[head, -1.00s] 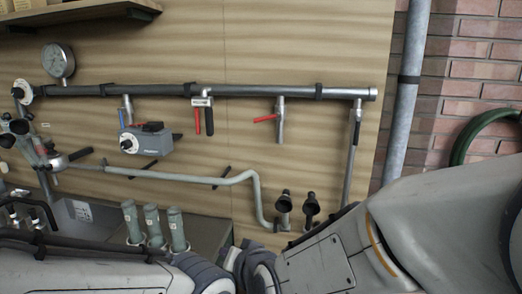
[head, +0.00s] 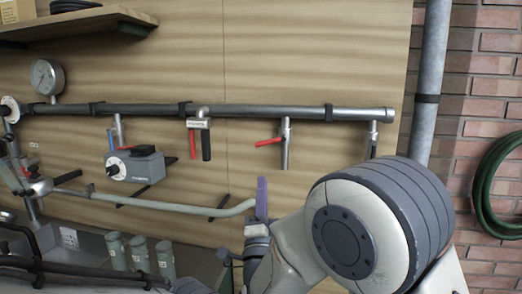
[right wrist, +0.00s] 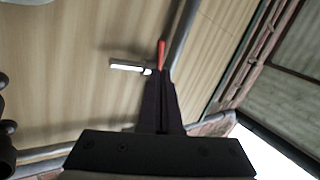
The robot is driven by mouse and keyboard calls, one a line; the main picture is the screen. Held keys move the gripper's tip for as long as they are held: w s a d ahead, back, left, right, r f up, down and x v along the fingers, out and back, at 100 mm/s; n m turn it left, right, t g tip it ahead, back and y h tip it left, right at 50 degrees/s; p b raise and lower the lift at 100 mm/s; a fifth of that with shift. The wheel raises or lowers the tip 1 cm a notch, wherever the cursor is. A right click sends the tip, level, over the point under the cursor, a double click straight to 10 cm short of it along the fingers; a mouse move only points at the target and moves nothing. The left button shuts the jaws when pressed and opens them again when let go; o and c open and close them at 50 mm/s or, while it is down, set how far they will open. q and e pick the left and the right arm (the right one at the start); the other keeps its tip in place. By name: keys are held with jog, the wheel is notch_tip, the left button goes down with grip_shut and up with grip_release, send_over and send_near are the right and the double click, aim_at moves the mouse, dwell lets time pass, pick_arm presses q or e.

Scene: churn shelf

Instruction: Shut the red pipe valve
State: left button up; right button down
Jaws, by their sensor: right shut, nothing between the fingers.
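A red lever (head: 269,142) points left, nearly level, from a short metal drop pipe (head: 285,150) under the long dark pipe (head: 230,110). To its left, a second fitting has a hanging red handle (head: 192,144) beside a black one (head: 206,145). My right gripper (head: 262,183) shows as a purple finger below the level red lever, apart from it. In the right wrist view its dark fingers (right wrist: 161,80) are together and empty. A red handle (right wrist: 161,53) and a silver fitting (right wrist: 130,67) show just beyond the tips. My left gripper is out of view.
A grey box with a dial (head: 135,165) hangs at left, near a round gauge (head: 47,77). A pale bent pipe (head: 170,206) runs below. Several green cylinders (head: 140,254) stand lower left. A thick vertical pipe (head: 428,90) and a green hose (head: 490,180) are at right.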

aim_at(262, 142)
jog(key=p+x, duration=0.4)
jog(key=x, duration=0.6)
jog(key=m+h+b, duration=0.1)
jog(key=b, duration=0.2)
jog(key=m+h+b, duration=0.1)
jog(key=m+b, duration=0.1)
jog(key=b, duration=0.1)
jog(key=m+h+b, duration=0.2)
jog(key=shift+a+r+b, duration=0.35)
jog(key=shift+b, duration=0.05)
jog(key=shift+r+m+h+b, duration=0.5)
jog(key=shift+m+h+b, duration=0.15)
jog(key=shift+m, duration=0.15)
jog(key=shift+a, duration=0.1)
